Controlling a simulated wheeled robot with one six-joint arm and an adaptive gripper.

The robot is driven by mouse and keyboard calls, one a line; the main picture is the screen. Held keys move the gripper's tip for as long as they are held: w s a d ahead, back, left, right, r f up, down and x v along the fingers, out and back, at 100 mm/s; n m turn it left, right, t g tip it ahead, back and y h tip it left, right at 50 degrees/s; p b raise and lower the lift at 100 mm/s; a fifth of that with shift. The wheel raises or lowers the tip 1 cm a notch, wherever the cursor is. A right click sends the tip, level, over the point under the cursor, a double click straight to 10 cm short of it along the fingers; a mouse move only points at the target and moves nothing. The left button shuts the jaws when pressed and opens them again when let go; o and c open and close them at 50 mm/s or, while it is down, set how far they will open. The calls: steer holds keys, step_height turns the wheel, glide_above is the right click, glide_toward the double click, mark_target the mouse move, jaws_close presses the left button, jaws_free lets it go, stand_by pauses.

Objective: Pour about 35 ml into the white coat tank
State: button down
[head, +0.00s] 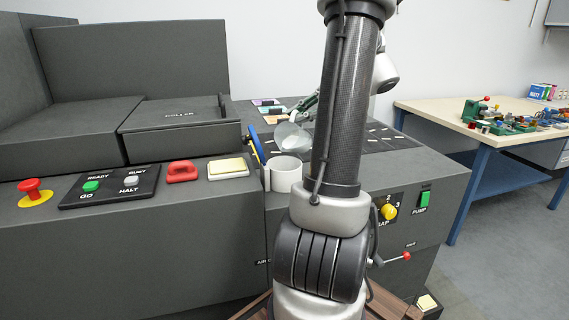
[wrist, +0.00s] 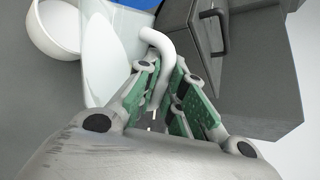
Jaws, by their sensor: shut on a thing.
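My gripper (head: 304,108) is shut on the white curved handle of a translucent jug (head: 291,138). In the wrist view the green-padded fingers (wrist: 161,84) close around that handle, and the jug's pale wall (wrist: 108,55) lies beyond them. The jug appears tilted in the head view, above and behind a white round tank (head: 283,174) at the machine's front edge. A white round vessel (wrist: 57,28), likely the same tank, shows beside the jug in the wrist view. My arm hides the area right of the tank.
A blue and yellow upright piece (head: 256,143) stands just left of the tank.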

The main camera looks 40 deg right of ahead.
steer(key=shift+s+a, duration=0.1)
steer(key=shift+a, duration=0.1)
steer(key=shift+r+n+h, duration=0.35)
steer(key=shift+n+h, duration=0.05)
steer(key=shift+s+a+r+h, duration=0.1)
steer(key=shift+a+r+h, duration=0.15)
steer(key=shift+h, duration=0.05)
steer(key=shift+w+d+f, duration=0.15)
steer(key=shift+w+d, duration=0.05)
steer(key=shift+d, duration=0.55)
steer(key=shift+w+d+r+n, duration=0.1)
steer(key=shift+d+r+n, duration=0.1)
steer(key=shift+r+n, duration=0.15)
stand_by(1.0)
